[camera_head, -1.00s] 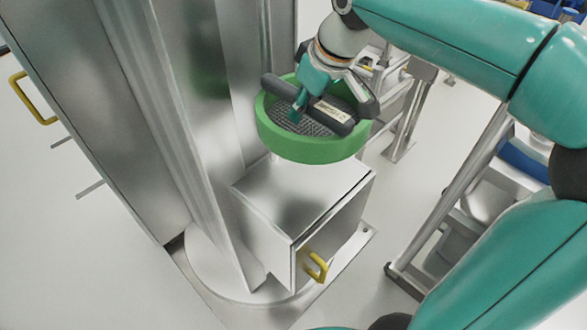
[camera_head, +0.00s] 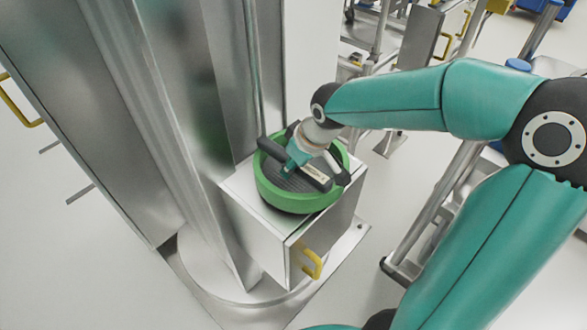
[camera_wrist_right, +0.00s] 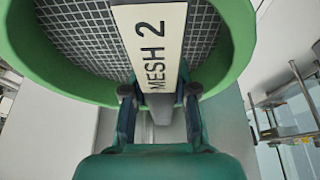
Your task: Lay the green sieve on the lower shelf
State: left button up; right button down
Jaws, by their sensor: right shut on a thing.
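The green sieve (camera_head: 298,203) is a round green ring with a grey mesh floor and a dark bar across it. The bar carries a pale label (camera_wrist_right: 157,50) reading "MESH 2" in the right wrist view. My right gripper (camera_head: 300,164) is shut on this bar, and its fingers also show either side of the bar in the right wrist view (camera_wrist_right: 160,104). The sieve is low over the top of a metal box (camera_head: 265,240) and looks level. I cannot tell whether it touches the top. My left gripper is not in view.
A tall metal column (camera_head: 175,130) stands left of and behind the box. A yellow handle (camera_head: 312,263) sticks out of the box's front. A metal frame (camera_head: 430,215) stands to the right.

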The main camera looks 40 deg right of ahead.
jog(key=shift+f, duration=0.65)
jog(key=c, duration=0.9)
grip_release()
